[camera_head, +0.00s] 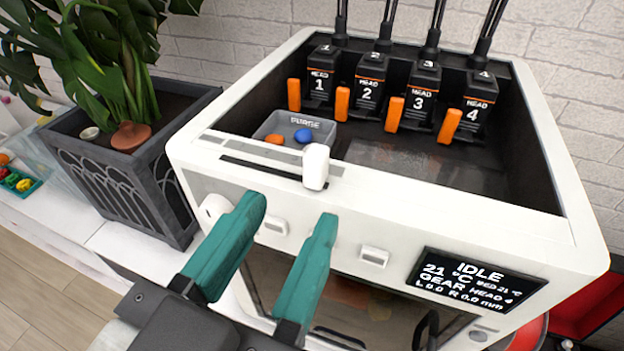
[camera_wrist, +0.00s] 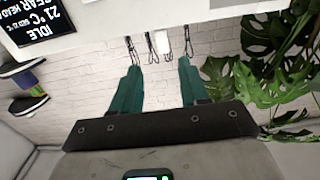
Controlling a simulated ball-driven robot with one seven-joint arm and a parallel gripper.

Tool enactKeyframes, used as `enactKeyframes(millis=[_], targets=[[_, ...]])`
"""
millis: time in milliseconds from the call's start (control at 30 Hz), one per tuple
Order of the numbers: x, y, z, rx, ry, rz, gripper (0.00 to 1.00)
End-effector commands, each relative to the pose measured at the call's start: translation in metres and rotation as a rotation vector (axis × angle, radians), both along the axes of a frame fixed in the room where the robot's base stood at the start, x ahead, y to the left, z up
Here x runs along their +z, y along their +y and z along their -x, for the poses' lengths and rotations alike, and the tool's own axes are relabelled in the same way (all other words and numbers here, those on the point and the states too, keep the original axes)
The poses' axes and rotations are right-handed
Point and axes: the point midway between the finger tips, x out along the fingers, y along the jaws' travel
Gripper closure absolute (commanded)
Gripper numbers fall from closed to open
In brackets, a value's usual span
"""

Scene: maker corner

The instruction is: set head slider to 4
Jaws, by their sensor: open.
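The head slider is a white upright knob (camera_head: 316,167) on the printer's front top rim, with a dark slot showing to its left. A white knob, likely the same one, shows upside down beyond my fingertips in the wrist view (camera_wrist: 162,42). The printer screen (camera_head: 476,283) reads IDLE and, in small text, GEAR HEAD 4. Heads 1 to 4 (camera_head: 420,92) stand at the back, with orange levers. My gripper (camera_head: 288,211), with teal fingers, is open and empty, in front of the rim and apart from the knob. It also shows in the wrist view (camera_wrist: 159,66).
A grey purge bin (camera_head: 318,126) holds an orange and a blue piece inside the printer. Small white buttons (camera_head: 375,257) are on the front face. A potted plant (camera_head: 131,136) stands left, and a brick wall (camera_head: 240,40) is behind.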

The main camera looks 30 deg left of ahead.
Motion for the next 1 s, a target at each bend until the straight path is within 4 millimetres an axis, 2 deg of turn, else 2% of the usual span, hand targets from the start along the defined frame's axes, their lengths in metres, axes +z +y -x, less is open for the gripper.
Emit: enactKeyframes(millis=[100, 267, 1000], targets=[[0.0, -0.003, 0.014, 0.003, -0.001, -0.001, 0.55], [0.0, -0.005, 0.021, 0.0, -0.001, -0.001, 0.55], [0.0, -0.005, 0.022, 0.0, 0.0, 0.0, 0.55]])
